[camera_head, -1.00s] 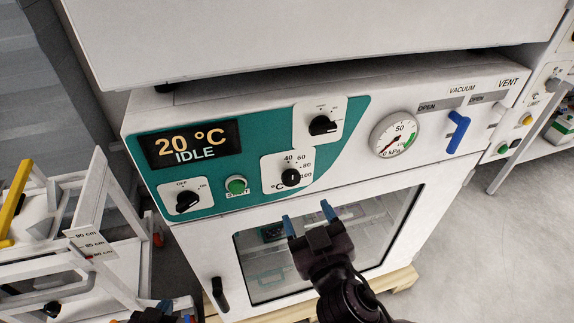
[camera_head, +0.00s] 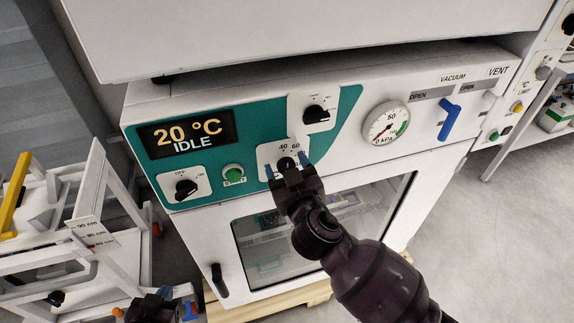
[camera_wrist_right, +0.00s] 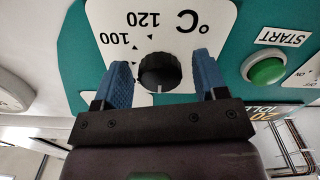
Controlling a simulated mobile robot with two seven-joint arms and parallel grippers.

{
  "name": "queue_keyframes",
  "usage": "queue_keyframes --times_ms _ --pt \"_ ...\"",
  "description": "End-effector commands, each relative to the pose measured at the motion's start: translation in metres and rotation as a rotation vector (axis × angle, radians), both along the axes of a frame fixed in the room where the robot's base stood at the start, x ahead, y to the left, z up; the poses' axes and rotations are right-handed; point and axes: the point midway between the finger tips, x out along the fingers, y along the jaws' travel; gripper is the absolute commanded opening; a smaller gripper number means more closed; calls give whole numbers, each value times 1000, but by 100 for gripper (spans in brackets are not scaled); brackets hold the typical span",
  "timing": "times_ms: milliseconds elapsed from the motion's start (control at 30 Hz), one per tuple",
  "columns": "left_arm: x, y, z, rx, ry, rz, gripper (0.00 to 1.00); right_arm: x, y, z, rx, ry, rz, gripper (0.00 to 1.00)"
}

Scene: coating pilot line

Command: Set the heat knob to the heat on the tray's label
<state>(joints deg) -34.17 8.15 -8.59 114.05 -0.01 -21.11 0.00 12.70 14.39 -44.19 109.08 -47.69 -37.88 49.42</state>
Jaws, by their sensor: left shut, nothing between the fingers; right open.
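The heat knob (camera_head: 286,163) is a round black dial on a white plate in the oven's teal panel, partly hidden by my right gripper. In the right wrist view, upside down, the knob (camera_wrist_right: 159,72) shows a white mark toward the panel's top; 100 and 120 are readable. My right gripper (camera_head: 287,167) is open. Its blue fingers (camera_wrist_right: 163,78) stand either side of the knob, with gaps; whether they reach its depth is unclear. My left gripper (camera_head: 172,303) is shut and empty at the bottom edge. I see no readable tray label.
The display (camera_head: 187,133) reads 20 °C IDLE. A green START button (camera_head: 233,173), a lower-left knob (camera_head: 186,187) and an upper knob (camera_head: 316,113) surround the heat knob. A gauge (camera_head: 386,123) and blue valve handle (camera_head: 449,122) are right. A white frame (camera_head: 88,190) stands left.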

Motion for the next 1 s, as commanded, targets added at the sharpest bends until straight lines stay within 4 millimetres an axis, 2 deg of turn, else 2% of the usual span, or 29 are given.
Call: queue_keyframes --times_ms 300,600,633,1000 --pt "0 0 0 0 0 0 0 2 1 0 0 0 0 64" --pt "-4 1 -2 0 7 2 0 1 1 0 0 0 0 18" --pt "-4 1 -2 0 8 3 0 1 1 0 0 0 0 16" --pt "-6 1 -11 0 13 2 0 1 0 -2 83 27 -2 17"
